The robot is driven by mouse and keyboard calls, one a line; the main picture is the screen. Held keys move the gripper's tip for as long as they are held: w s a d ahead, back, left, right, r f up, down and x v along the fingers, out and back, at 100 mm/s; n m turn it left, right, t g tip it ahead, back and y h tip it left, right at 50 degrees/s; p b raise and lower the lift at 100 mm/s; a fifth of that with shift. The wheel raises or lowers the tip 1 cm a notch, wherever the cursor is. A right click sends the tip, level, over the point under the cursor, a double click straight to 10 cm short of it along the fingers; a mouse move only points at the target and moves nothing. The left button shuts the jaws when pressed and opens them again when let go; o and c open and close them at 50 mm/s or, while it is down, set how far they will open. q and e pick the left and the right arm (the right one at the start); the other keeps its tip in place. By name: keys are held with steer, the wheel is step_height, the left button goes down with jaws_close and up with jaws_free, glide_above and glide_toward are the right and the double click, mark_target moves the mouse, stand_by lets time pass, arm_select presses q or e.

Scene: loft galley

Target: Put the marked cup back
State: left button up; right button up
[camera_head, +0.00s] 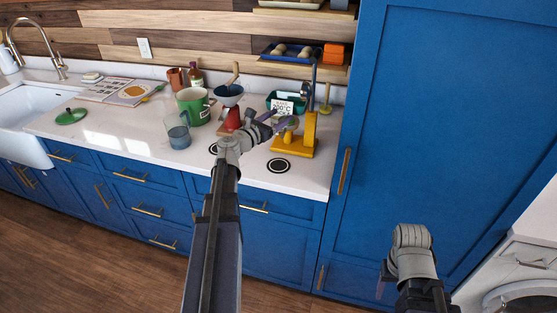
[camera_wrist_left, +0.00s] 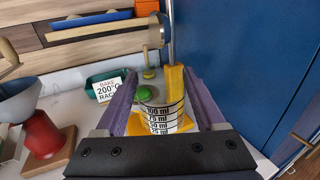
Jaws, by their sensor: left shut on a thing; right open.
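The marked cup (camera_wrist_left: 160,120) is a clear cup with black ml lines, seen in the left wrist view between my left gripper's purple fingers. My left gripper (camera_head: 279,124) is shut on it, in front of the yellow press stand (camera_head: 309,135). The cup's base is hidden by the gripper body, so I cannot tell whether it touches anything. A green round thing (camera_wrist_left: 143,93) shows at the cup's rim; I cannot tell if it is inside or behind. My right gripper (camera_head: 381,289) is open and low, in front of the blue cabinet, its fingers mostly hidden.
Black ring marks lie on the white counter, one (camera_head: 279,165) before the stand and one (camera_head: 213,149) left of my arm. A red dripper stand (camera_head: 229,119), green mug (camera_head: 192,106) and glass (camera_head: 178,133) stand left. A sign (camera_wrist_left: 108,89) and a shelf (camera_head: 290,67) are behind.

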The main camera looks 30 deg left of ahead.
arm_select(q)
step_height(320, 180, down, 11)
steer(key=b, duration=0.9)
steer(key=shift+b, duration=0.35)
step_height(320, 180, down, 4)
steer(key=b, duration=0.3)
steer(key=shift+r+b, duration=0.2)
steer(key=shift+b, duration=0.1)
steer(key=shift+f, duration=0.2)
steer(key=o, duration=1.4)
steer(key=shift+r, duration=0.15)
steer(key=s, duration=0.4)
steer(key=s+a, duration=0.1)
steer(key=s, duration=0.3)
steer(key=s+a, duration=0.1)
steer(key=s, duration=0.2)
steer(key=shift+s, duration=0.4)
